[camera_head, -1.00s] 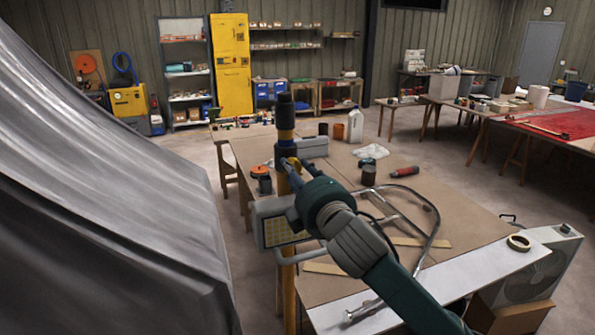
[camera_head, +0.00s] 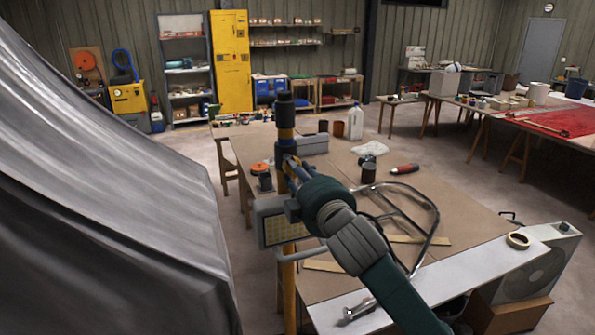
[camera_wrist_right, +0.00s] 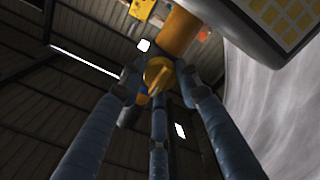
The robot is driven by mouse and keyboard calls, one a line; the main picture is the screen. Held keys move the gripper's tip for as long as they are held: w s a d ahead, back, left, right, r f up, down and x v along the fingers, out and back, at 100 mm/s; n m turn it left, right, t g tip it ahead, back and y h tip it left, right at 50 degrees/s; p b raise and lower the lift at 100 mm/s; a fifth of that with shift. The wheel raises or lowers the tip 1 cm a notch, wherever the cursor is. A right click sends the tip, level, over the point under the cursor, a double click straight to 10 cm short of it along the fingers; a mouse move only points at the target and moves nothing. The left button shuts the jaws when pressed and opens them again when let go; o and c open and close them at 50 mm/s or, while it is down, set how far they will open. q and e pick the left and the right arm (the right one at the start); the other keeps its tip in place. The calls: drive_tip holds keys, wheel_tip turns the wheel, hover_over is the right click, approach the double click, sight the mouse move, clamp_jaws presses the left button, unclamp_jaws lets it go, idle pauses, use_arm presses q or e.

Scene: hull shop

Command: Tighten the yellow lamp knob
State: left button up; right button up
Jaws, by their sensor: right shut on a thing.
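The yellow lamp knob (camera_wrist_right: 158,78) shows in the right wrist view, sticking out from the yellow lamp pole (camera_wrist_right: 181,32). My right gripper (camera_wrist_right: 158,82) is shut on the knob, its blue-grey fingers around it. In the head view the pole (camera_head: 289,285) stands upright at the table's near left, with a dark upper section. The right gripper (camera_head: 291,164) reaches it from the right and mostly hides the knob. The lamp head (camera_head: 285,229), with its yellow grid panel, is mounted on the pole below the gripper. My left gripper is not in view.
A grey draped sheet (camera_head: 110,190) fills the left side.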

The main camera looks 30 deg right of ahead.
drive_tip(key=shift+r, duration=0.35)
drive_tip(key=o, duration=1)
drive_tip(key=shift+o, duration=0.8)
drive_tip(key=shift+w+a+f, duration=0.2)
drive_tip(key=shift+w, duration=0.05)
wheel_tip(320, 180, up, 10)
drive_tip(key=shift+r, duration=0.1)
